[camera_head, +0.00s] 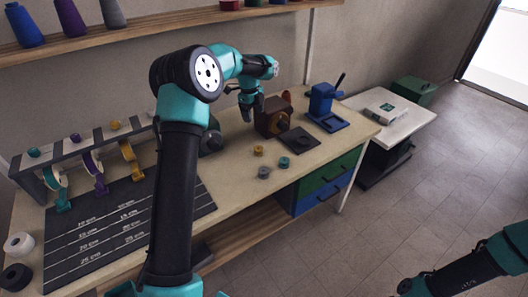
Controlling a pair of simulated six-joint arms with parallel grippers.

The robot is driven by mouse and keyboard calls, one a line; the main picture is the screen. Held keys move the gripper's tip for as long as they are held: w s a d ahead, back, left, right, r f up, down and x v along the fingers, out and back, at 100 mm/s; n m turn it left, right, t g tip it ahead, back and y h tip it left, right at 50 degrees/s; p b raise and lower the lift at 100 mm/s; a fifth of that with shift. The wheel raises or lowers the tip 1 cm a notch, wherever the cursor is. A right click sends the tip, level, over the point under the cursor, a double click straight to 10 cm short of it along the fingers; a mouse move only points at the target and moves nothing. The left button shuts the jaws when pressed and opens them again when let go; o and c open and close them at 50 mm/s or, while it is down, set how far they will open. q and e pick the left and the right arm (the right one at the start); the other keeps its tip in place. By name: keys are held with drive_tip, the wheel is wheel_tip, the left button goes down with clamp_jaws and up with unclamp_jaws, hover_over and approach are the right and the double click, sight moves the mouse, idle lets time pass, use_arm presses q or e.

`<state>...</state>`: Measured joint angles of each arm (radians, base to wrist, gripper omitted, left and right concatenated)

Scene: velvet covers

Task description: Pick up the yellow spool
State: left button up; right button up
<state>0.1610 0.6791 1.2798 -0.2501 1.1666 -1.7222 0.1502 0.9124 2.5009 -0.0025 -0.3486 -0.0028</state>
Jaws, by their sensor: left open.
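The yellow spool (258,151) is small and stands on the light workbench top, close to a teal spool (284,162) and a grey spool (264,172). My left gripper (250,116) points down above the bench, farther back than the yellow spool and apart from it. It is open, and I see nothing between its fingers. The yellow spool is in full view. Part of my right arm shows at the lower right, but I cannot make out its gripper there.
A brown machine with a wheel (272,117) stands just right of my left gripper. A dark flat plate (299,139) and a blue press (322,105) are farther right. A rack of ribbon rolls (90,155) and a dark measuring mat (105,235) lie left. The bench's front is clear.

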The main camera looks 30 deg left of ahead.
use_arm(q)
drive_tip(key=shift+f, duration=0.15)
hover_over(258, 148)
wheel_tip(258, 148, down, 12)
drive_tip(key=shift+a+r, duration=0.1)
drive_tip(key=shift+a, duration=0.05)
idle(0.5)
drive_tip(key=shift+d+f, duration=0.15)
drive_tip(key=shift+f, duration=1.2)
drive_tip(key=shift+d+f, duration=0.1)
drive_tip(key=shift+f, duration=1.2)
drive_tip(key=shift+c, duration=0.4)
drive_tip(key=c, duration=0.9)
